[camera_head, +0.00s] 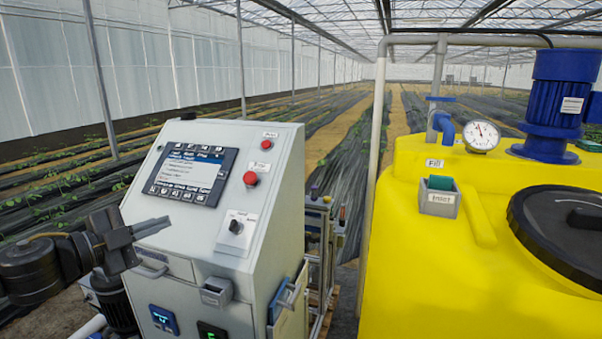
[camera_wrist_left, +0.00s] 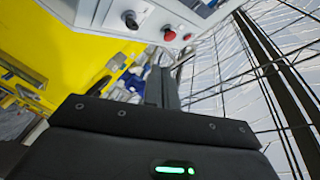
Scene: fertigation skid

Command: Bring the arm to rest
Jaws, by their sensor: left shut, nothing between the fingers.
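My left gripper (camera_head: 151,228) comes in from the left in the head view, in front of the left part of the control cabinet (camera_head: 215,240). Its fingers are shut with nothing between them and point right toward the sloped panel. I cannot tell whether they touch the cabinet. In the left wrist view the shut fingers (camera_wrist_left: 162,88) stand up from the dark gripper body, with the cabinet's panel edge beyond them. My right gripper is in neither view.
The cabinet bears a screen (camera_head: 192,172), a red button (camera_head: 250,179) and a black rotary knob (camera_head: 236,227). A yellow tank (camera_head: 400,250) with a black lid (camera_head: 565,225), gauge (camera_head: 482,136) and blue motor (camera_head: 560,95) stands right. A pale pipe (camera_head: 376,170) rises between them.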

